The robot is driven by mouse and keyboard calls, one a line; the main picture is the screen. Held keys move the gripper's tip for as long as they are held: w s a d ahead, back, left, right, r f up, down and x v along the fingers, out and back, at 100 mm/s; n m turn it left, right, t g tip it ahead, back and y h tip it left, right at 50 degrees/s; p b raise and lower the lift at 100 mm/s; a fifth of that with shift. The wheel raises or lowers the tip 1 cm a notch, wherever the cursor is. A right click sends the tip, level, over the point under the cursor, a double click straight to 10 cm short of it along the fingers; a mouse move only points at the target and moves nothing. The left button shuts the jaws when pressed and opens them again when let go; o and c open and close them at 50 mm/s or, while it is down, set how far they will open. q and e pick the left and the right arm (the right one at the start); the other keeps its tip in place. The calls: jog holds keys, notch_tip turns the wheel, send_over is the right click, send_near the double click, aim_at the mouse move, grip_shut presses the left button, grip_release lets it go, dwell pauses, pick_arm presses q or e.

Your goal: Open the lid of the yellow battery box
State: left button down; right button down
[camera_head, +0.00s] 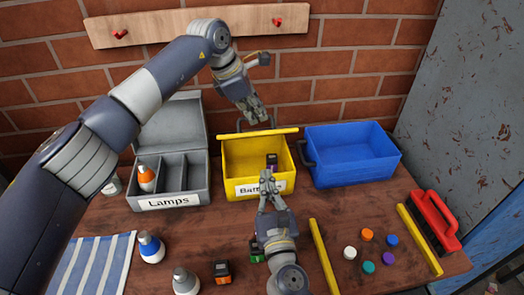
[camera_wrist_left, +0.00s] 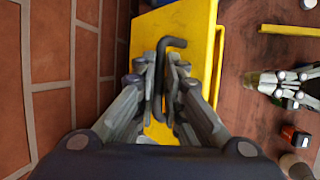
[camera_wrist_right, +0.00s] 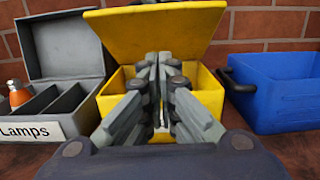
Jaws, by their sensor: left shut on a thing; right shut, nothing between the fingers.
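The yellow battery box (camera_head: 232,158) stands in the middle at the back of the table, with a white label on its front. Its yellow lid (camera_wrist_right: 155,32) is up and tilted, and the open inside shows below it. My left gripper (camera_head: 258,117) is behind the raised lid, shut on the dark lid handle (camera_wrist_left: 160,85). My right gripper (camera_head: 267,180) is shut and empty in front of the box, partly covering its label. A black and purple battery (camera_head: 271,159) shows just above my right fingertips, seemingly in the box.
A grey Lamps box (camera_head: 168,201) with an open lid stands left, holding an orange-and-white lamp (camera_head: 146,178). A blue crate (camera_head: 352,160) stands right. Lamps, batteries, coloured caps, yellow strips (camera_head: 323,258), a striped cloth (camera_head: 92,265) and a red brush (camera_head: 435,218) lie in front.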

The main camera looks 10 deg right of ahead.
pick_arm(q)
jog(key=shift+w+a+f, duration=0.1)
jog(key=shift+a+f, duration=0.2)
jog(key=shift+f, duration=0.15)
pick_arm(e)
jog(key=w+r, duration=0.3)
jog(key=w, duration=0.4)
jog(key=shift+w+r, duration=0.25)
jog(key=shift+w, duration=0.05)
pick_arm(q)
jog(key=shift+d, duration=0.15)
pick_arm(e)
jog(key=shift+w+d+r, duration=0.2)
jog(key=shift+w+r, duration=0.45)
jog(key=shift+r, duration=0.15)
pick_arm(q)
jog(key=c, duration=1.7)
grip_release()
jog(key=shift+f, duration=0.1)
jog(key=shift+w, duration=0.15)
pick_arm(e)
jog(key=shift+w+a+f, duration=0.1)
jog(key=shift+w+f, duration=0.05)
jog(key=shift+w, duration=0.05)
pick_arm(q)
jog(key=shift+d+r, duration=0.1)
jog(key=shift+r, duration=0.1)
